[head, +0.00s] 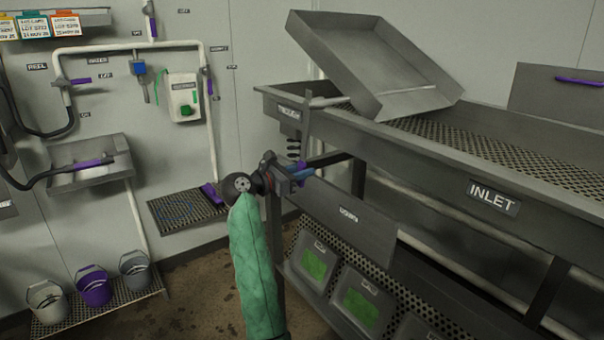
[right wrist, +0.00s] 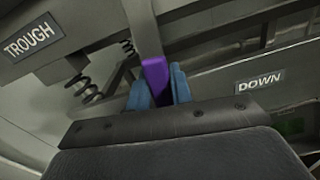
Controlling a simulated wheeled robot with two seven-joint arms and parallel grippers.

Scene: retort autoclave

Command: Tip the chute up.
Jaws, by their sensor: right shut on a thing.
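The chute (head: 335,58), a grey open metal tray, sits tilted on top of the inlet table, its left end raised and its right end low near the perforated top. A flat grey lever (head: 307,125) hangs down at the table's left end, below the TROUGH label (right wrist: 32,48). Its purple grip (right wrist: 154,80) is at the lower end. My right gripper (head: 302,174), with blue fingers, is shut on the purple grip; in the right wrist view the fingers (right wrist: 158,88) sit on both sides of it. My left gripper is not in view.
The inlet table (head: 430,160) runs to the right. A DOWN panel (head: 350,222) hangs below the lever, above a shelf of green-windowed boxes (head: 315,262). Several buckets (head: 94,286) stand at lower left. A coil spring (right wrist: 84,86) is beside the lever. The floor between is open.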

